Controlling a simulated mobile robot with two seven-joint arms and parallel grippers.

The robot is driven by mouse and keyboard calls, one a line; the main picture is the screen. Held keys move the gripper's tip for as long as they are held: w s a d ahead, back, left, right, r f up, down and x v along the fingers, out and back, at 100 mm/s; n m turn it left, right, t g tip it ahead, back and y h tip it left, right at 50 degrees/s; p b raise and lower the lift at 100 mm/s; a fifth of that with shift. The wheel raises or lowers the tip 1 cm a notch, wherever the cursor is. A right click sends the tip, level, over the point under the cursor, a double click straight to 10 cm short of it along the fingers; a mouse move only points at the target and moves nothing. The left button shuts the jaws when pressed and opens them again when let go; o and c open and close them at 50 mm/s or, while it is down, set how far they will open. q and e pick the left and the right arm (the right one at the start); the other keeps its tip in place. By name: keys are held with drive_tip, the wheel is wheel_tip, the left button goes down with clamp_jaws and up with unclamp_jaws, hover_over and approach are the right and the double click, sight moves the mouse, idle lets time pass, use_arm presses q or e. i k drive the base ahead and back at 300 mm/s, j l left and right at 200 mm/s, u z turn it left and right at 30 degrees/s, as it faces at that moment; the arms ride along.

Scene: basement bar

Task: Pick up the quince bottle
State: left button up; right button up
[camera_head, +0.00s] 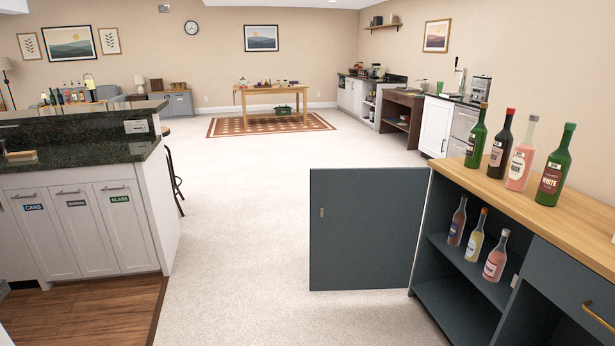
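An open dark blue-grey cabinet on the right has three bottles on its upper inside shelf. They are a dusky purple bottle (457,222), a pale yellow bottle (476,235) with an orange cap, and a pink bottle (496,256). All three stand upright. Their labels are too small to read, so I cannot tell for sure which is the quince bottle. Neither of my grippers is in view.
The cabinet door (367,229) stands open into the room. A wooden top (552,216) carries a green bottle (477,138), a dark bottle (501,146), a pink bottle (522,155) and another green bottle (556,163). Pale floor (255,230) is clear between door and left counter (80,150).

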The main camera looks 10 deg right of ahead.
sight(455, 233)
drive_tip(key=i+u, duration=0.15)
drive_tip(key=i, duration=0.5)
drive_tip(key=i+u, duration=0.15)
drive_tip(key=i, duration=0.5)
drive_tip(key=i+u, duration=0.15)
drive_tip(key=i, duration=0.5)
drive_tip(key=i+l+u, duration=0.15)
drive_tip(key=i, duration=0.5)
drive_tip(key=i+u, duration=0.55)
drive_tip(key=u, duration=0.2)
drive_tip(key=i+u, duration=0.35)
drive_tip(key=i+z, duration=0.15)
drive_tip(key=z, duration=0.15)
drive_tip(key=i+j+z, duration=0.1)
drive_tip(key=z, duration=0.2)
drive_tip(key=i+z, duration=0.1)
drive_tip(key=z, duration=3.85)
